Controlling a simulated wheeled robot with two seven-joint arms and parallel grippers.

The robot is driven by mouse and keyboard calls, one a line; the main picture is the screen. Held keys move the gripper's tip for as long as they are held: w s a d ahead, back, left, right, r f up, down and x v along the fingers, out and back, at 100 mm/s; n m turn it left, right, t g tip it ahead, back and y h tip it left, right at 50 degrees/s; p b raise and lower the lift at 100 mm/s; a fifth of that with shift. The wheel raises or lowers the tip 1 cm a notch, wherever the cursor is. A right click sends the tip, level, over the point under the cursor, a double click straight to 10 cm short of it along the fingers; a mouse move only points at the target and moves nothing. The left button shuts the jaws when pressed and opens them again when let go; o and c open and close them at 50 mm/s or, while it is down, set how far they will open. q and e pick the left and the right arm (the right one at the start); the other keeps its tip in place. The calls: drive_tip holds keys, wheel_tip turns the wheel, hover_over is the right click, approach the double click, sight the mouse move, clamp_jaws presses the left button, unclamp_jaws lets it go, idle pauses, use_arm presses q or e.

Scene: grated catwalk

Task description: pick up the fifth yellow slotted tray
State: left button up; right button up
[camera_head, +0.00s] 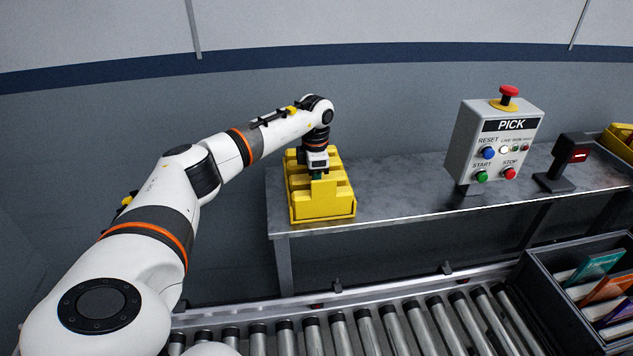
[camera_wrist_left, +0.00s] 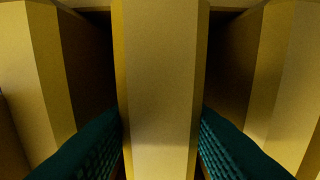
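A yellow slotted tray (camera_head: 322,206) sits at the left end of the metal table, with raised walls and slots between them. My left gripper (camera_head: 318,174) points down into it from above. In the left wrist view a yellow upright wall of the tray (camera_wrist_left: 160,85) fills the middle. The teal pads of my left gripper (camera_wrist_left: 160,135) lie flush along both sides of this wall, with no gap that I can see. The tray appears to rest on the table. My right gripper is out of view.
A grey control box marked PICK (camera_head: 496,143) stands on the table (camera_head: 400,190), with a small dark device (camera_head: 566,162) to its right. More yellow (camera_head: 620,141) shows at the right edge. A roller conveyor (camera_head: 400,325) and a bin of books (camera_head: 540,290) are in front.

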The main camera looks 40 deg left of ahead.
use_arm(q)
drive_tip(key=c, duration=0.5)
drive_tip(key=shift+w+r, duration=0.1)
drive_tip(key=shift+r, duration=0.05)
